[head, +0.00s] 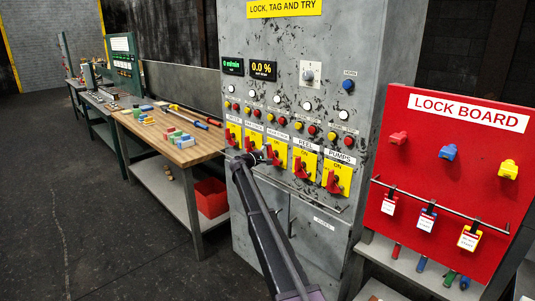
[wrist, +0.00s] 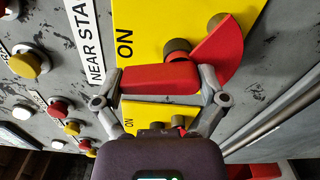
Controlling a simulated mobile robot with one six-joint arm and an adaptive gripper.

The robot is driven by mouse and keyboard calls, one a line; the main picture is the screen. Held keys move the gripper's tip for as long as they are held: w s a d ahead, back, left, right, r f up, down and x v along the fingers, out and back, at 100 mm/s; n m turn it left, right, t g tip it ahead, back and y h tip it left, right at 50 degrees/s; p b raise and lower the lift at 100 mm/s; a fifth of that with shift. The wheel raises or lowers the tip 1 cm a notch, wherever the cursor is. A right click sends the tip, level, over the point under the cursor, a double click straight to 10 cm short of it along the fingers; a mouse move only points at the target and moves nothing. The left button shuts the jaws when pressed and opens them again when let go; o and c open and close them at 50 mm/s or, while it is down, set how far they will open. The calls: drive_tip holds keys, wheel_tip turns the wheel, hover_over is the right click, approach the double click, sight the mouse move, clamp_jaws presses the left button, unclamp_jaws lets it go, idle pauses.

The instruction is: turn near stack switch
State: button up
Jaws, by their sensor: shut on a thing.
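The near stack switch is a red lever on a yellow plate marked ON. In the wrist view its plate (wrist: 150,25) lies next to a white NEAR STACK label (wrist: 83,45), cut off by the frame. The red lever (wrist: 160,78) sits between the fingers of my gripper (wrist: 163,90), which is shut on it from both ends. A red fan-shaped piece (wrist: 222,52) and a round grey-brown boss show beside the lever. In the head view my gripper (head: 262,155) is at the near stack plate (head: 277,153) and partly hides the lever.
The neighbouring reel switch (head: 303,167) and pumps switch (head: 335,178) stand to the right, close to my gripper. Coloured buttons (head: 282,125) sit above. A red lock board (head: 430,165) stands at the right. A wooden workbench (head: 155,135) stands at the left.

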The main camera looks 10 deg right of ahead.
drive_tip(key=shift+s+d+m, duration=0.15)
drive_tip(key=shift+m, duration=0.45)
drive_tip(key=shift+s+d+m, duration=0.1)
drive_tip(key=shift+d+m, duration=0.05)
drive_tip(key=shift+m, duration=0.45)
drive_tip(key=o, duration=0.8)
drive_tip(key=shift+a, duration=0.1)
drive_tip(key=shift+s+a, duration=0.15)
drive_tip(key=shift+a, duration=0.2)
drive_tip(key=v, duration=1.1)
